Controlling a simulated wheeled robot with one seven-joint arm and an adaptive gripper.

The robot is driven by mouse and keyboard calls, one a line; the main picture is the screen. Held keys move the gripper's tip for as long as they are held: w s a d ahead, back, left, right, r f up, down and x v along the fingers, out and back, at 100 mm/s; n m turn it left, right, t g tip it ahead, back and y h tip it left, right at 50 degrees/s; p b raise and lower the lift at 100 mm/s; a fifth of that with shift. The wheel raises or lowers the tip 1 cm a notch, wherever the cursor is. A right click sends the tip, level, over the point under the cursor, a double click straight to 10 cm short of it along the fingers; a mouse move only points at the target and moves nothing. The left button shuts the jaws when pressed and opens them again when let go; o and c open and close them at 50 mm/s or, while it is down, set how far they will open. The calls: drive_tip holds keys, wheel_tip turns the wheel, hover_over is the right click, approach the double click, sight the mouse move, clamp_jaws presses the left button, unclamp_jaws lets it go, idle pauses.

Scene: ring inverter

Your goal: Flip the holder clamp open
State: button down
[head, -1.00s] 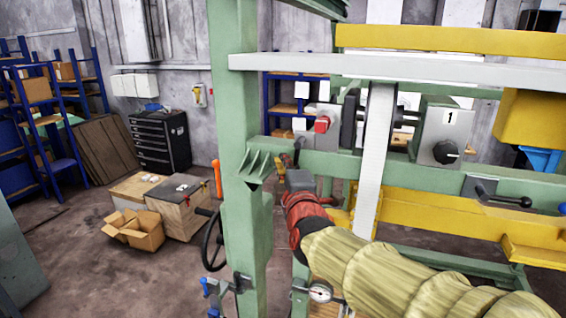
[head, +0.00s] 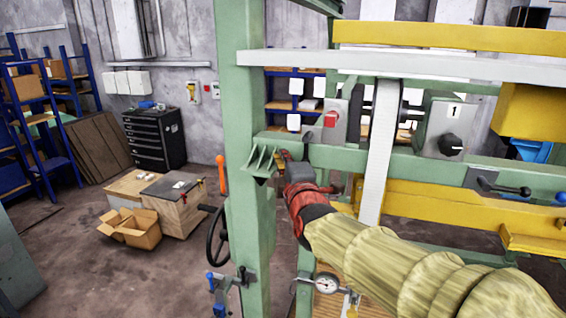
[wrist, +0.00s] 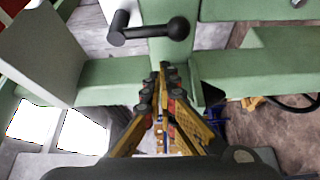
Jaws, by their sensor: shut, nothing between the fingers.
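A black lever with a ball knob (wrist: 150,30) sits on the green frame at the top of the wrist view, just beyond my fingertips. I cannot tell whether it is the holder clamp, and no part is plainly marked as that clamp. My gripper (wrist: 161,72) is shut and empty, its fingers meeting below the lever. It appears apart from the lever, though the depth is unclear. In the head view my gripper (head: 284,156) is small and partly hidden beside the green bracket (head: 262,160) on the upright post.
The green post (head: 247,120) stands close on the left of my arm. A green crossbeam (head: 400,162) and a white strap (head: 380,140) lie beyond it. Another black lever (head: 502,187) is on the right. Open floor with boxes (head: 132,228) lies left.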

drive_tip(key=s+d, duration=0.2)
drive_tip(key=s, duration=0.8)
drive_tip(key=s+a+f+m+g+b, duration=0.1)
drive_tip(key=s+f+m+g, duration=0.25)
drive_tip(key=f, duration=0.45)
drive_tip(key=s+a+f+m+g+b, duration=0.1)
drive_tip(key=s+a+f+m+g, duration=0.25)
drive_tip(key=f, duration=0.55)
drive_tip(key=s+d+f+m+g+h+b, duration=0.1)
drive_tip(key=s+d+f+m+b, duration=0.5)
drive_tip(key=f, duration=0.6)
drive_tip(key=s+d+f+m+g+h+b, duration=0.2)
drive_tip(key=s+d+f+m+g+b, duration=0.2)
drive_tip(key=s+d+f+b, duration=0.6)
drive_tip(key=s+d+f+m, duration=0.2)
drive_tip(key=s, duration=0.2)
drive_tip(key=shift+s+d+f+m, duration=0.2)
drive_tip(key=shift+s+d+m, duration=0.05)
drive_tip(key=shift+s+m, duration=0.15)
